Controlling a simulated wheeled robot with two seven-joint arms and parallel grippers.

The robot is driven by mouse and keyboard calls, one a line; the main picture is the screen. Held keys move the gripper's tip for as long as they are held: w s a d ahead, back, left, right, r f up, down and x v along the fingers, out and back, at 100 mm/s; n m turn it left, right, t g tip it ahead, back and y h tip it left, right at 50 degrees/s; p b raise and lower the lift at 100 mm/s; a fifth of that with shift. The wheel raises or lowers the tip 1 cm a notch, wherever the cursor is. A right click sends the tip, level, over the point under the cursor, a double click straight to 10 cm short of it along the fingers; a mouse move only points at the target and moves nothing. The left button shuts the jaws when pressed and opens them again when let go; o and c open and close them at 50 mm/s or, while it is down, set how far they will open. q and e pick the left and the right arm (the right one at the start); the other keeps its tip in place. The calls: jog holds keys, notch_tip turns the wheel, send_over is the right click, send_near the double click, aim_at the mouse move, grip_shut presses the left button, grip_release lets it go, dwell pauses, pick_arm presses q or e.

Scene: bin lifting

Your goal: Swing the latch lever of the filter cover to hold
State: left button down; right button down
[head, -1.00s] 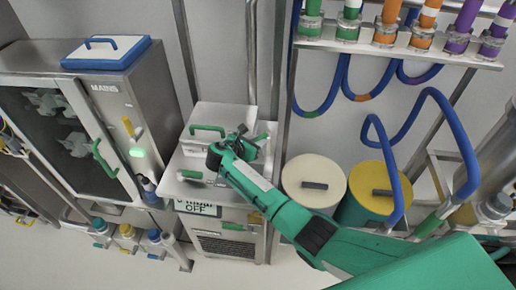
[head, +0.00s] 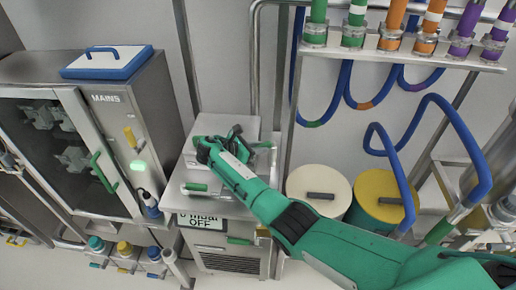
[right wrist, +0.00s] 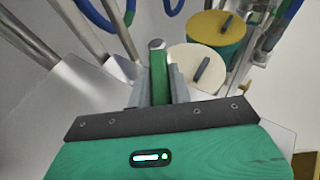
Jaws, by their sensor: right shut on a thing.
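The filter cover (head: 240,125) is a pale box lid on top of the metal unit at the centre of the head view. My right gripper (head: 207,148) reaches over it from the lower right, hiding much of the cover's front and its handle. In the right wrist view, a green-sleeved lever (right wrist: 158,75) with a rounded metal end stands between the fingers of my right gripper (right wrist: 158,92), which is shut on it. The lever's pivot is hidden. My left gripper is not in view.
A MAINS cabinet (head: 105,98) stands left of the unit. A display reading OFF (head: 200,222) is on the unit's front. A cream drum (head: 319,190) and a yellow drum (head: 380,200) stand to the right, below blue hoses (head: 455,120) and a pipe rack.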

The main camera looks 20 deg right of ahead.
jog(key=c, duration=1.3)
grip_release()
jog(key=shift+b+v, duration=1.75)
jog(key=shift+v, duration=5.15)
